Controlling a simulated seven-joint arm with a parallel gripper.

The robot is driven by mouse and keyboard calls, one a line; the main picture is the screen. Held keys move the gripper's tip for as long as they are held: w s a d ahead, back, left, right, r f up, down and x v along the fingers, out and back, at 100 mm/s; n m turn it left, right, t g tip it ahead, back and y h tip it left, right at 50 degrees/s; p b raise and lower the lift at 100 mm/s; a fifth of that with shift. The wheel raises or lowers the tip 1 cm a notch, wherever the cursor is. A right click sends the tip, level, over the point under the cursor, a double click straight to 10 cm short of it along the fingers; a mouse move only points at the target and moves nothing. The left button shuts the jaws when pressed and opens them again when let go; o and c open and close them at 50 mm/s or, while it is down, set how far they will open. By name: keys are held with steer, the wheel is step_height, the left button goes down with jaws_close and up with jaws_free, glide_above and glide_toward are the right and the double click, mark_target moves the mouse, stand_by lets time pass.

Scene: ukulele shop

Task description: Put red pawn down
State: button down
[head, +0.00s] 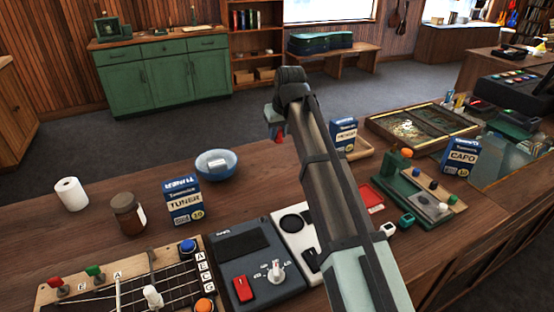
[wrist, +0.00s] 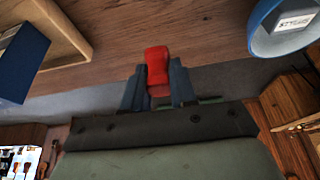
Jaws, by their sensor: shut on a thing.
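The red pawn shows in the wrist view (wrist: 157,65), upright in the picture between the two dark blue fingertips of my gripper (wrist: 158,88). My gripper is shut on it. In the head view my gripper (head: 275,120) is beyond the middle of the counter, and a small part of the red pawn (head: 279,138) shows below the fingers. The pawn appears held above the counter's far part, between the blue bowl and the MEMORY-side card box; its exact height is hard to tell. My arm hides part of the counter behind it.
A blue bowl (head: 216,174) holds a white labelled item. A TUNER box (head: 185,200), brown jar (head: 128,214) and white roll (head: 71,194) stand left. A fretboard panel (head: 130,290) and grey device (head: 245,270) lie in front. A green stand (head: 410,190) is right. Wood between bowl and arm is clear.

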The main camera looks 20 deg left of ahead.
mark_target(274, 156)
steer(key=shift+n, duration=0.4)
steer(key=shift+d+x, duration=0.2)
steer(key=shift+x, duration=4.6)
steer(key=shift+w+f, duration=0.1)
steer(key=shift+w, duration=0.05)
steer(key=c, duration=0.9)
jaws_free()
steer(key=v, duration=1.2)
steer(key=shift+d, duration=0.1)
